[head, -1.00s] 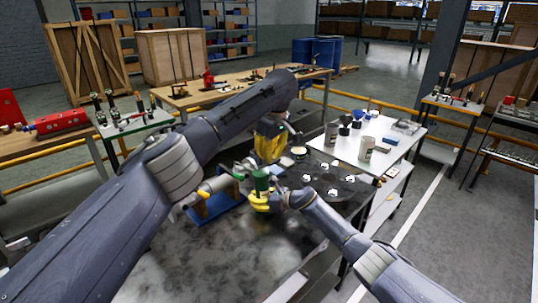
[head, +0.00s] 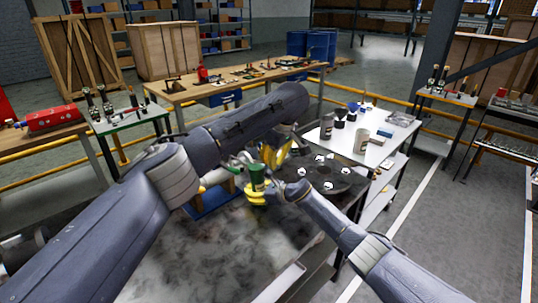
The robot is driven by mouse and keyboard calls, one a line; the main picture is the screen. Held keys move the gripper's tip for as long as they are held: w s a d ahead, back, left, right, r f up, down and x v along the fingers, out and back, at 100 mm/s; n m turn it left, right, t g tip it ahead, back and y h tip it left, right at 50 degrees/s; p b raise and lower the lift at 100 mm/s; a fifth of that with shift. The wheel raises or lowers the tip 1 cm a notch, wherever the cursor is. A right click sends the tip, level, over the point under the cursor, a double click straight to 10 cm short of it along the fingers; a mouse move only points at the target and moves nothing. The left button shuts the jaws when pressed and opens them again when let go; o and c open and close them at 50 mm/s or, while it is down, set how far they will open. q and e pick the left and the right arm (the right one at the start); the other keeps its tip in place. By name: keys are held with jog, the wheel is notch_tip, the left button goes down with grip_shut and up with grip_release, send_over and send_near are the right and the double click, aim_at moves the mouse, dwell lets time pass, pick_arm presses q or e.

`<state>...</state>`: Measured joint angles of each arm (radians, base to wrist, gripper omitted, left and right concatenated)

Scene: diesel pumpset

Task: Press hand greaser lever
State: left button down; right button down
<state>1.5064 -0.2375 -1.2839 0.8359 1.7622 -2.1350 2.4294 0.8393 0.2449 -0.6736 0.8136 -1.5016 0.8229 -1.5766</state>
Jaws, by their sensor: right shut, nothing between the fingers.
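A green upright cylinder (head: 256,177), which looks like part of the hand greaser, stands over the near worktable. Its lever cannot be made out. My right gripper (head: 256,195), with yellow fingers, is shut just below and against the cylinder in the picture; it holds nothing. My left gripper (head: 279,157), also yellow, points down just behind and to the right of the cylinder. My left forearm partly covers it, so its opening is unclear.
A dark round flange (head: 325,174) with several bright bolts lies right of the grippers. A blue stand (head: 212,197) is to their left. A white table (head: 385,140) carries cans and small parts. The near worktable surface (head: 200,255) is largely bare.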

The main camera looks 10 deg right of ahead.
pick_arm(q)
jog(key=shift+s+d+f, duration=0.15)
jog(key=shift+d+f, duration=0.05)
jog(key=shift+f, duration=0.6)
jog(key=shift+s+d+f, duration=0.2)
jog(key=shift+d+f, duration=0.05)
jog(key=shift+f, duration=0.5)
jog(key=shift+s+d+f, duration=0.15)
jog(key=shift+d+f, duration=0.05)
jog(key=shift+f, duration=1.1)
jog(key=shift+r, duration=0.1)
jog(key=s+d+r, duration=0.4)
jog(key=s+r, duration=0.2)
jog(key=r, duration=0.4)
jog(key=shift+s+d, duration=0.4)
pick_arm(e)
jog(key=c, duration=2.1)
grip_release()
jog(key=shift+c, duration=0.2)
